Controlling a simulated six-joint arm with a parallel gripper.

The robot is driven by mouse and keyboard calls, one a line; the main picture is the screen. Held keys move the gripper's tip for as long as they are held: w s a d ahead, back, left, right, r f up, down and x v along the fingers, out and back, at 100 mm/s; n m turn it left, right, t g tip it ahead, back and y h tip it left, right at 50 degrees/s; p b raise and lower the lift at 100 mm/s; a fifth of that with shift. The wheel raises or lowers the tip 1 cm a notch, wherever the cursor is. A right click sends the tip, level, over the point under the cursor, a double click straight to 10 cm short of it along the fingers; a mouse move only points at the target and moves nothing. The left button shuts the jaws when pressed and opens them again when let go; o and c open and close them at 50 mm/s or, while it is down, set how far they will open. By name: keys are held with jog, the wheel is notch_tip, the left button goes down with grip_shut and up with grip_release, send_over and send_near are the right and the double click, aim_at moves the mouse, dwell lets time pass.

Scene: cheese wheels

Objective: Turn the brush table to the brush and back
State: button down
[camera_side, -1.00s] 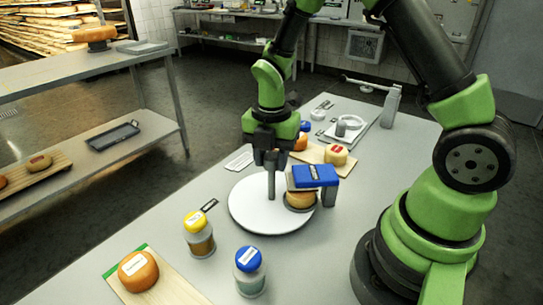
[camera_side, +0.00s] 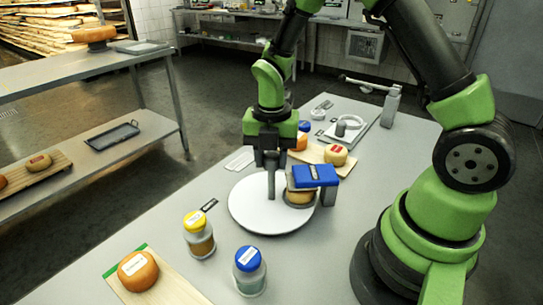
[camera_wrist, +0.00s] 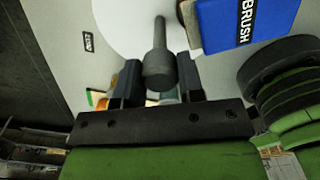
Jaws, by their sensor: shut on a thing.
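The brush table is a round white turntable (camera_side: 252,215) with an upright grey peg (camera_side: 271,184) on it. My gripper (camera_side: 270,163) is above the disc and shut on the top of the peg, which also shows between the fingers in the wrist view (camera_wrist: 158,66). The blue brush (camera_side: 314,175) stands on a grey post at the disc's right edge; its "BRUSH" label shows in the wrist view (camera_wrist: 245,20). A cheese wheel (camera_side: 299,197) sits on the disc under the brush, its top hidden by it.
A yellow-lidded jar (camera_side: 198,234) and a blue-lidded jar (camera_side: 249,271) stand in front of the disc. An orange cheese (camera_side: 138,271) lies on a board at the front left. Another cheese (camera_side: 336,154) on a board (camera_side: 313,152) is behind the brush.

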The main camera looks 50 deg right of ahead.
jog(key=c, duration=0.7)
grip_release()
jog(key=shift+c, duration=0.2)
jog(key=shift+r, duration=0.1)
notch_tip(320, 180, up, 9)
jog(key=shift+r, duration=0.4)
